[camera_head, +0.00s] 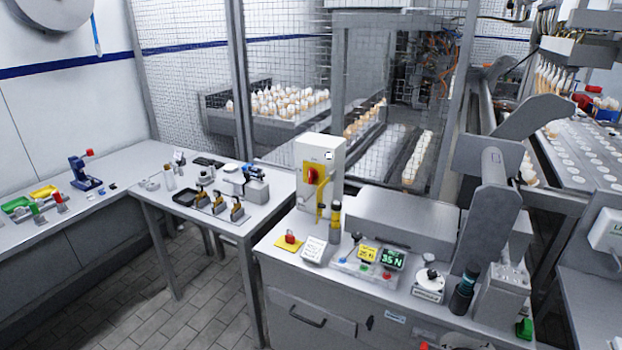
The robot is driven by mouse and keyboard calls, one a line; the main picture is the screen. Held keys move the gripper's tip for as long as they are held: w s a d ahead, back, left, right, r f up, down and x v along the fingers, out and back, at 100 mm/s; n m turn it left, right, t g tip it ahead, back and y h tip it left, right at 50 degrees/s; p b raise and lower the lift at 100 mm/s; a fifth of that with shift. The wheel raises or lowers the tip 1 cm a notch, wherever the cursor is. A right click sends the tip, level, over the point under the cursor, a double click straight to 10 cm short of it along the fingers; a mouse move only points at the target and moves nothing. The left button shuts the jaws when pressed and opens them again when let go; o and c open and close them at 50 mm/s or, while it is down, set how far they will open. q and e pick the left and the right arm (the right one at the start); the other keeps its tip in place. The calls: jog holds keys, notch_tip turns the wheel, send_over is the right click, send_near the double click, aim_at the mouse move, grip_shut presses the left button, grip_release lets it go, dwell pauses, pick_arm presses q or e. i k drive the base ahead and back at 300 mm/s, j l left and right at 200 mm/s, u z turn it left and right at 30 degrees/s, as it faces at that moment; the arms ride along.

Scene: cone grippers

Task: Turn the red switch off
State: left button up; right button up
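A red rotary switch handle (311,176) sits on a yellow plate on the front of a pale upright box (331,155), at the back left of the near bench. The handle looks roughly upright, but it is too small to tell its exact position or read any marking. Neither of my grippers shows in the head view, and nothing touches either red part.
The near bench also holds a yellow-and-black post (335,216), a white label stand (314,249), a control panel with a green display (393,260), and a large grey angled structure (489,195) at right. A side table (170,208) carries small tools. Tiled floor (195,325) lies open at lower left.

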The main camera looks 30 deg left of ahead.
aim_at(312, 174)
jog(key=i+j, duration=0.1)
jog(key=j, duration=0.25)
jog(key=i+j, duration=0.15)
jog(key=j, duration=0.25)
jog(key=i+j, duration=0.1)
jog(key=j, duration=0.25)
jog(key=i+j, duration=0.15)
jog(key=j, duration=0.2)
jog(key=i+j, duration=0.1)
jog(key=j, duration=0.3)
jog(key=i+j, duration=0.15)
jog(key=j, duration=0.2)
jog(key=i+j, duration=0.1)
jog(key=j, duration=0.25)
